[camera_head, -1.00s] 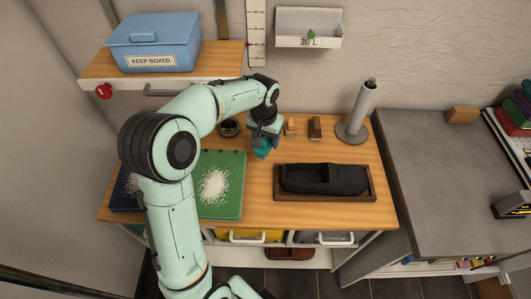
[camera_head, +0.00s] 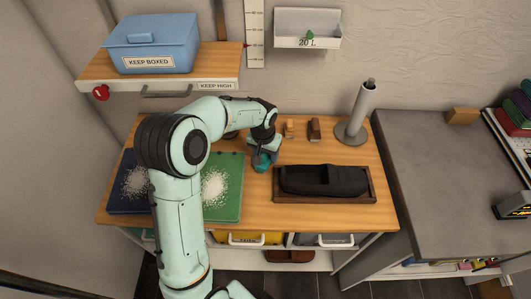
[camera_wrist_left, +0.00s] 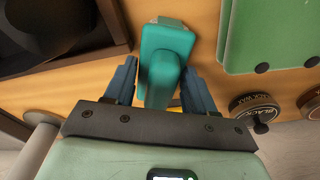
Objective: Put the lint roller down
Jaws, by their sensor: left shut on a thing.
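The lint roller (camera_head: 262,161) is teal; in the left wrist view its teal body (camera_wrist_left: 163,62) stands between the two blue fingers. My left gripper (camera_head: 264,150) is shut on it, over the wooden tabletop (camera_head: 255,210) between the green board and the dark tray. Whether the roller touches the tabletop cannot be told. The fingers also show in the left wrist view (camera_wrist_left: 160,85). My right gripper is not in view.
A green board (camera_head: 228,190) and a navy board (camera_head: 125,193) with white grains lie left. A wooden tray (camera_head: 325,199) holds a dark shoe-like thing (camera_head: 325,180). Brushes (camera_head: 314,128) and a grey upright roll (camera_head: 358,115) stand behind. A black wax tin (camera_wrist_left: 254,108) is near the gripper.

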